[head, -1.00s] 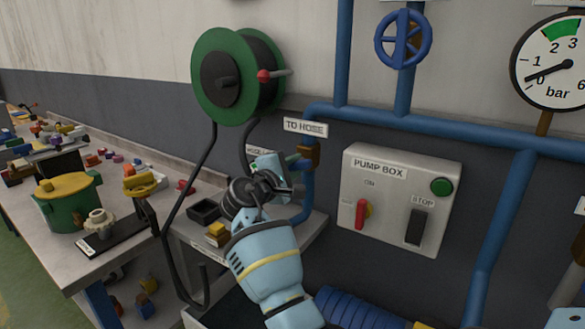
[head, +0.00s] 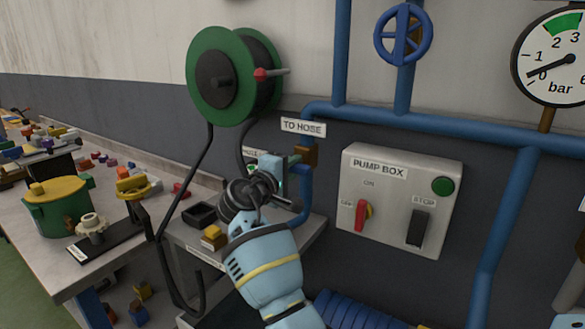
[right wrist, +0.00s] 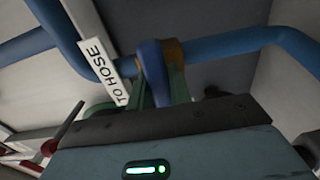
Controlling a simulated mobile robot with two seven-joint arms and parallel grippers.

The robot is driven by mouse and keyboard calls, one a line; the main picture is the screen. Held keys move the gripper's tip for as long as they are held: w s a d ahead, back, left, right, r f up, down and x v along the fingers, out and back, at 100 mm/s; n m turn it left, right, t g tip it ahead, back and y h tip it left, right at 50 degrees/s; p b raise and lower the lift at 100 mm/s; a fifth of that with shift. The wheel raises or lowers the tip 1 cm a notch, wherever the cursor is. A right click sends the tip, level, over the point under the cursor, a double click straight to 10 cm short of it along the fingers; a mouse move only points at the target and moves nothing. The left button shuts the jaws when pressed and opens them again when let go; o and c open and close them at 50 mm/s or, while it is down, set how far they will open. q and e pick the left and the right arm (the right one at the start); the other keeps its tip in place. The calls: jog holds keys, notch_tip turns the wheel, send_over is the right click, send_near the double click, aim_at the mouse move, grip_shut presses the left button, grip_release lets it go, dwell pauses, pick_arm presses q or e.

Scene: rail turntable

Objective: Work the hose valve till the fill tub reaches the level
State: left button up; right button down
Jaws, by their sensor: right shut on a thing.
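The hose valve has a brass body (head: 306,155) on the blue pipe, under the "TO HOSE" sign (head: 303,128). In the right wrist view the brass body (right wrist: 174,62) carries a blue lever (right wrist: 154,72). My right gripper (right wrist: 158,88) is shut on this lever, with a green finger on each side. In the head view my right gripper (head: 285,170) reaches up to the valve, and its wrist hides the lever. I cannot make out the fill tub's level; the dark tub (head: 225,310) at the bottom is mostly hidden by my arm. My left gripper is not in view.
A green hose reel (head: 205,75) with a red handle hangs above left. The pump box (head: 385,210) is to the right, with a red switch and green button. The gauge (head: 552,60) reads near zero. A cluttered bench (head: 55,275) stands left.

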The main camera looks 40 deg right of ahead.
aim_at(290, 169)
jog(key=shift+r, duration=0.1)
jog(key=c, duration=1.3)
grip_release()
jog(key=v, duration=0.6)
jog(key=shift+a+f+b, duration=0.2)
jog(key=shift+a+b, duration=0.05)
jog(key=shift+b, duration=0.1)
jog(key=shift+s+a+r, duration=0.15)
jog(key=shift+s+a, duration=0.2)
jog(key=shift+a, duration=0.15)
